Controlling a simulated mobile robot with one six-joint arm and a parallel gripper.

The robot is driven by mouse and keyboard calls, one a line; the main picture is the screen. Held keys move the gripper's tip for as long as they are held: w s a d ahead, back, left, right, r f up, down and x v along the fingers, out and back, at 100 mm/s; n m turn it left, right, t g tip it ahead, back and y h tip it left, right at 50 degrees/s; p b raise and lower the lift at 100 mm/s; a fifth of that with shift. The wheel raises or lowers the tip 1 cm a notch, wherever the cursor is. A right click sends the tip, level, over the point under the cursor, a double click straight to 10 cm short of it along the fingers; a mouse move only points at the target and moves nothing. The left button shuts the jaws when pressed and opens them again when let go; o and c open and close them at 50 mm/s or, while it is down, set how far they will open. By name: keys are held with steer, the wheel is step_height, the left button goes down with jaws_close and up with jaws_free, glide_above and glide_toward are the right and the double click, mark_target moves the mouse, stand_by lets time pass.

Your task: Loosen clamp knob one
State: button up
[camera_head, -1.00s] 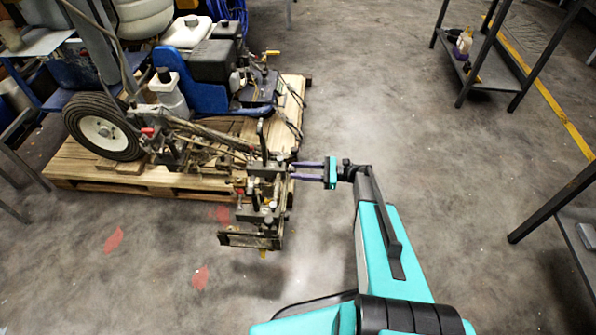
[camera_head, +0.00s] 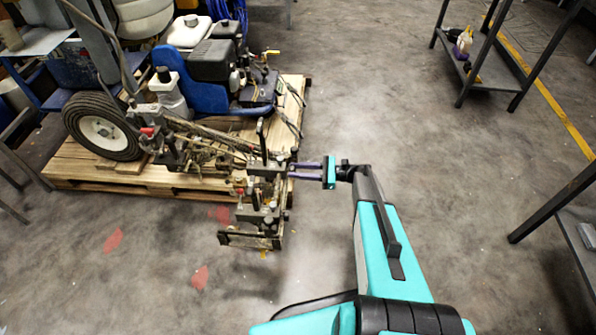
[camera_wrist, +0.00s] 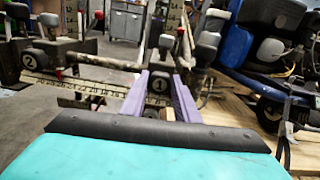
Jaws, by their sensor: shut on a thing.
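Clamp knob one (camera_wrist: 158,84), a dark knob with a white "1" on its face, sits between the purple fingers of my gripper (camera_wrist: 160,80) in the wrist view. The fingers are shut on it from both sides. In the head view my gripper (camera_head: 291,170) reaches from the right to the clamp assembly (camera_head: 265,185) on the line striper's front arm. The knob itself is too small and too covered by the fingers to make out there. A second knob marked "2" (camera_wrist: 36,60) shows at left in the wrist view, apart from my gripper.
The line striper, with its black wheel (camera_head: 100,127) and blue engine mount (camera_head: 228,95), stands on a wooden pallet (camera_head: 90,172). Dark metal shelving (camera_head: 492,75) stands at the far right, and another rack (camera_head: 555,205) nearer. The concrete floor between is clear.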

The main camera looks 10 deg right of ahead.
steer(key=shift+s+f+n+b, duration=0.1)
steer(key=shift+f+n+b, duration=0.05)
steer(key=shift+n+b, duration=3.9)
steer(key=shift+f+n+b, duration=0.15)
steer(key=shift+n+b, duration=3.25)
steer(key=shift+n, duration=1.3)
steer(key=shift+s+f+n+b, duration=0.1)
steer(key=shift+f+n+b, duration=0.05)
steer(key=shift+n+b, duration=3.9)
steer(key=shift+w+r+n, duration=0.1)
steer(key=shift+n, duration=0.3)
steer(key=o, duration=0.7)
